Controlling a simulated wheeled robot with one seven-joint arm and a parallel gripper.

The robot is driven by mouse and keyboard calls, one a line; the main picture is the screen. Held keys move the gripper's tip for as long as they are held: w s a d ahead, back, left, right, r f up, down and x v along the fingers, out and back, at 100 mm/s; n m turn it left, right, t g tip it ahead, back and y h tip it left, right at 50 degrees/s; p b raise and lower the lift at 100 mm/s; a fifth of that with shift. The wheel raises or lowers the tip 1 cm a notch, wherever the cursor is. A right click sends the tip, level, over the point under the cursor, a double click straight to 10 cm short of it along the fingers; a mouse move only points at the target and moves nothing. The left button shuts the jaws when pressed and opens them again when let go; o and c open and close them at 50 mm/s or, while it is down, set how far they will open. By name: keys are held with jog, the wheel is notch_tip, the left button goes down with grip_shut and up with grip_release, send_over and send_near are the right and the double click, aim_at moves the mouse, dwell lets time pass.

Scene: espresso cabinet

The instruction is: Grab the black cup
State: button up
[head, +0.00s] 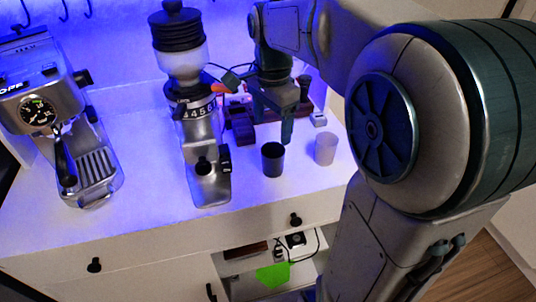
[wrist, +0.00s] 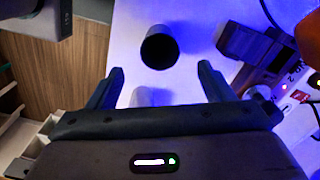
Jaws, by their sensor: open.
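The black cup (head: 273,162) stands upright on the white counter, near its front edge and right of the grinder. In the wrist view the black cup (wrist: 159,48) lies beyond the fingertips, roughly centred between them, with its dark opening visible. My gripper (head: 273,128) is open and empty, just behind and above the black cup in the head view. In the wrist view my gripper (wrist: 161,69) has its two fingers spread wide, and neither touches the cup.
A white cup (head: 325,149) stands close to the right of the black cup; the wrist view shows it (wrist: 150,96) between the fingers, partly hidden. The grinder (head: 203,150) and espresso machine (head: 75,140) stand left. A dark holder (head: 243,128) is behind. An open drawer (head: 250,262) is below.

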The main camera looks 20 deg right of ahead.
aim_at(273, 160)
notch_tip(273, 160, down, 7)
jog(key=shift+r, duration=0.1)
jog(key=shift+d+f, duration=0.2)
jog(key=shift+f, duration=2.55)
jog(key=c, duration=1.1)
